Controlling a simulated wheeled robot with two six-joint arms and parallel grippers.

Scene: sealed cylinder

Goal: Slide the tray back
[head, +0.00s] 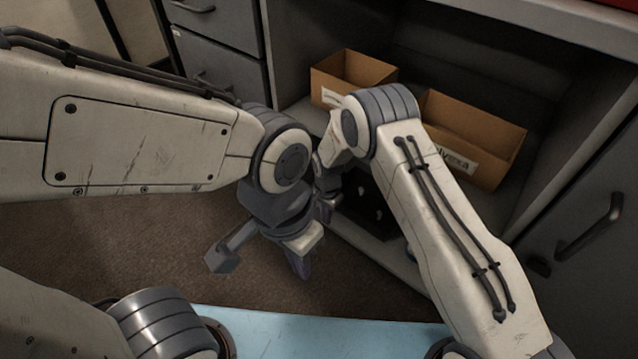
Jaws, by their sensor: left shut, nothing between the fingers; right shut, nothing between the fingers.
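A pale grey tray or sliding shelf (378,262) shows at the bottom of the open cabinet, its front edge running down to the right; much of it is hidden behind my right arm. A black object with small white marks (371,212) stands on it, partly covered. My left gripper (284,238) points down over the brown floor in front of the cabinet, shut and empty. My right gripper (327,192) is just behind my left wrist at the cabinet opening, shut and empty and mostly hidden. I cannot tell whether it touches the tray.
Two open cardboard boxes (348,75) and (470,125) sit on the cabinet shelf above. A grey drawer unit (215,65) stands to the left, and a grey door with a handle (590,225) to the right. A light blue surface (300,335) lies at the bottom.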

